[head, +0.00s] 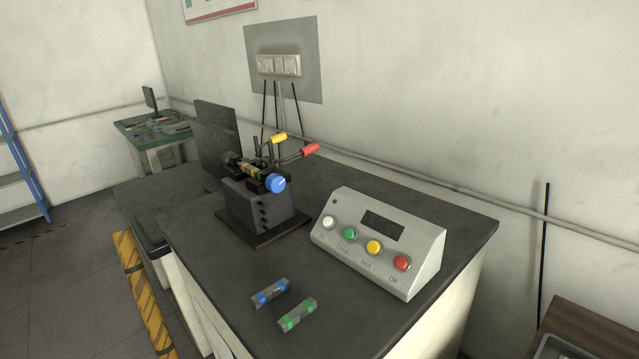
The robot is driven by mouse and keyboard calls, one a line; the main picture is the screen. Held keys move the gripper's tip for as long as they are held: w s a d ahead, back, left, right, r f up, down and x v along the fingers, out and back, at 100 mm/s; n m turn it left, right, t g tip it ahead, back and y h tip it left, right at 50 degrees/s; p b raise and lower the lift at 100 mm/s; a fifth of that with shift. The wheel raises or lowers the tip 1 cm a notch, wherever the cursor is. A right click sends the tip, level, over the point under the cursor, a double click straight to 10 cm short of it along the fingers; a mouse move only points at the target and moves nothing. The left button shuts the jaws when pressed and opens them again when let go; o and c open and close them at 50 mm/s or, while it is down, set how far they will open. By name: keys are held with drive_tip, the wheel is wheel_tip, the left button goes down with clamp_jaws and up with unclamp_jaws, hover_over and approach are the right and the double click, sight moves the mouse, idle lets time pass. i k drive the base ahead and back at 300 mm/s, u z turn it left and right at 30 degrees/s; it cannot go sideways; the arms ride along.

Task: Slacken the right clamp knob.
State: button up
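A dark clamping machine (262,210) stands on a dark base plate on the table. A round blue knob (275,183) with a light mark faces out at its right end; it looks like the right clamp knob. A dark round part (231,158) sits at the machine's left end. A yellow-striped piece (249,170) lies between the two ends. A yellow-tipped lever (279,138) and a red-tipped lever (310,150) rise behind the blue knob. My gripper is not in view, and nothing touches the blue knob.
A grey control box (338,250) with white, green, yellow and red buttons stands right of the machine. Blue-banded (269,292) and green-banded (297,314) bars lie on the dark table (215,290) in front. A dark upright panel (217,135) stands behind left.

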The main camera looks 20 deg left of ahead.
sight(274, 182)
drive_tip(key=z, duration=0.1)
drive_tip(key=i, duration=1)
drive_tip(key=u, duration=0.1)
